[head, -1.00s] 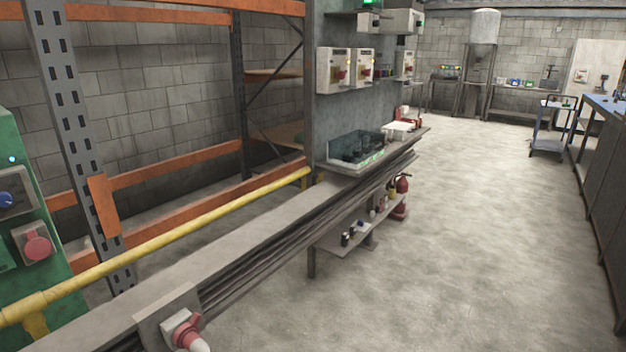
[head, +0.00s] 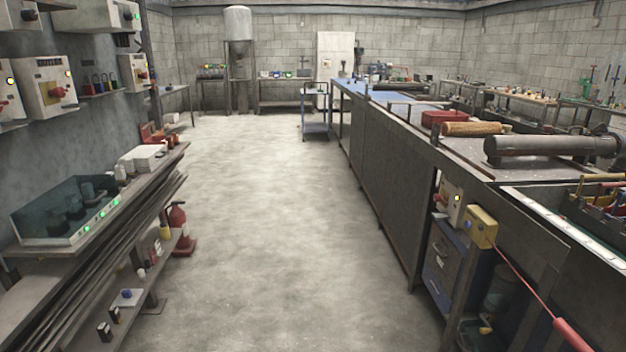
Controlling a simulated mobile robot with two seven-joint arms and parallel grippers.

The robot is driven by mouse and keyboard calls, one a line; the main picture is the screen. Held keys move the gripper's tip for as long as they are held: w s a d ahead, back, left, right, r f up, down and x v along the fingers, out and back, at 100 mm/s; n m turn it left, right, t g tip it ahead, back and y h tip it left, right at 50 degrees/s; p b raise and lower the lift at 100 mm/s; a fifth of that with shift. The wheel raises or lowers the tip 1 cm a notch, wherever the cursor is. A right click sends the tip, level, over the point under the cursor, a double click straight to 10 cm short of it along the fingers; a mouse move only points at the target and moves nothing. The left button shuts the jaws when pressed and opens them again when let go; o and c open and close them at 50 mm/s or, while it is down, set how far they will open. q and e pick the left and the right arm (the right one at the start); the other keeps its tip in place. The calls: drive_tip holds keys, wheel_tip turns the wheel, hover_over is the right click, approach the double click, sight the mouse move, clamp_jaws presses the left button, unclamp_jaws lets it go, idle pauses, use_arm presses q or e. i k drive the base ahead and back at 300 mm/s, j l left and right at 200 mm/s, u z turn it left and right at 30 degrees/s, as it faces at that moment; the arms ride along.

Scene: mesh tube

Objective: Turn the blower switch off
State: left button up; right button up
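I cannot tell which switch is the blower's. Several control boxes show. A light box with a red rotary knob (head: 47,86) hangs on the left wall, with another box (head: 133,72) farther along. Neither gripper is in view.
A clear concrete aisle (head: 255,220) runs ahead to the far wall. The left shelf bench (head: 150,185) and a red fire extinguisher (head: 178,220) border it. The long right bench (head: 385,180) and a blue cart (head: 314,125) stand on its right.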

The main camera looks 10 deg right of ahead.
sight(437, 198)
drive_tip(key=i+z, duration=0.3)
drive_tip(key=i, duration=1.15)
drive_tip(key=i+z, duration=0.25)
drive_tip(key=i, duration=0.25)
drive_tip(key=i+j+z, duration=0.2)
drive_tip(key=i, duration=0.25)
drive_tip(key=i+j+z, duration=0.25)
drive_tip(key=i, duration=0.2)
